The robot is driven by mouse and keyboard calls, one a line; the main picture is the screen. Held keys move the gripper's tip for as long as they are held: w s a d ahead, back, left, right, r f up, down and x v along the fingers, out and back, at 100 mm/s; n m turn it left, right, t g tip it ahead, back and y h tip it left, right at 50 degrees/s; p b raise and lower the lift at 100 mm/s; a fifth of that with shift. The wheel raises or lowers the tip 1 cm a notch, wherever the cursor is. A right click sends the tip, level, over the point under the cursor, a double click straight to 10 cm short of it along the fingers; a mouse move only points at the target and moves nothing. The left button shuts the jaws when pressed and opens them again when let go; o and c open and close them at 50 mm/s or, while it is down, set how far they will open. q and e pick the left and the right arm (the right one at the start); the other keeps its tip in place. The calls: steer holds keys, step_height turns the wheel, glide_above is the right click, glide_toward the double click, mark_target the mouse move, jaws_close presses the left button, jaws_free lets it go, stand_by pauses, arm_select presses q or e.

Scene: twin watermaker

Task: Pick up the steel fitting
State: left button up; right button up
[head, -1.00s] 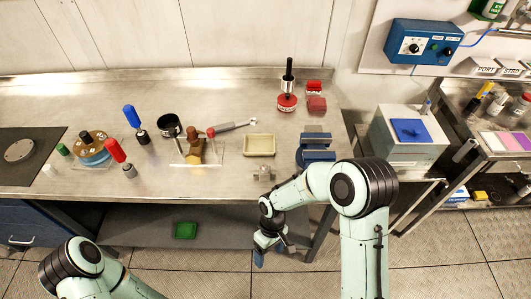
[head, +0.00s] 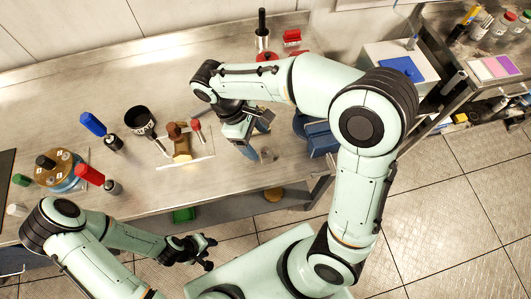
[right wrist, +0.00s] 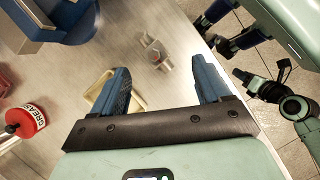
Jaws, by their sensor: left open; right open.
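The steel fitting (head: 267,155) is a small grey metal piece on the steel bench near its front edge. In the right wrist view the fitting (right wrist: 153,51) lies beyond the fingertips, roughly between their lines. My right gripper (head: 256,136) is over the bench, just left of the fitting. In its wrist view the gripper (right wrist: 158,72) has its blue fingers wide apart with nothing between them. My left gripper (head: 207,252) is low, in front of the bench, open and away from the fitting.
A blue vise (head: 322,138) stands to the right of the fitting. A beige tray (right wrist: 103,92) lies partly behind a finger in the wrist view. A red grease container (right wrist: 22,120) is at the left there. A hammer (head: 181,147) and screwdrivers lie further left on the bench.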

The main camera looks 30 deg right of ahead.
mark_target(266, 149)
steer(key=x, duration=0.7)
steer(key=shift+w+d+f, duration=0.25)
steer(key=shift+w+d, duration=0.05)
steer(key=shift+c, duration=0.3)
jaws_close()
